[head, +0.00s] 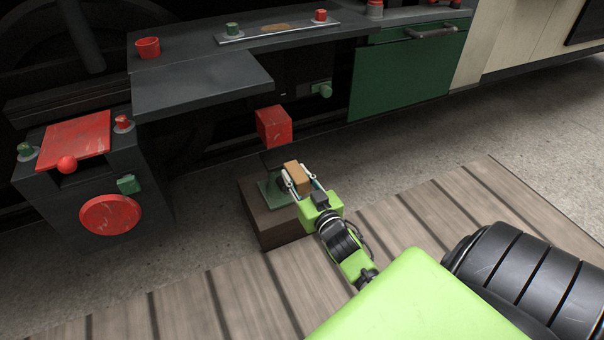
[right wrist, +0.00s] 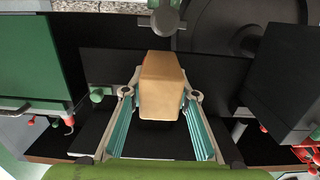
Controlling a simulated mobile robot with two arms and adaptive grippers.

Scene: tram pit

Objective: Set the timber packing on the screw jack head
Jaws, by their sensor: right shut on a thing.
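My right gripper (head: 301,184) is shut on the timber packing, a small tan wooden block (head: 297,177). In the right wrist view the timber packing (right wrist: 163,82) sits between the two fingers of my right gripper (right wrist: 160,97). The screw jack (head: 274,193) shows as a green base on a dark brown block (head: 277,229). The held timber is over or just beside the jack. The jack head is mostly hidden behind the timber and gripper, so I cannot tell whether they touch. My left gripper is not in view.
A red block (head: 274,125) hangs under the vehicle, just above and behind the timber. A dark box with a red disc (head: 110,214) stands at left. A green panel (head: 408,75) is behind. Slatted boards (head: 440,215) lie in front.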

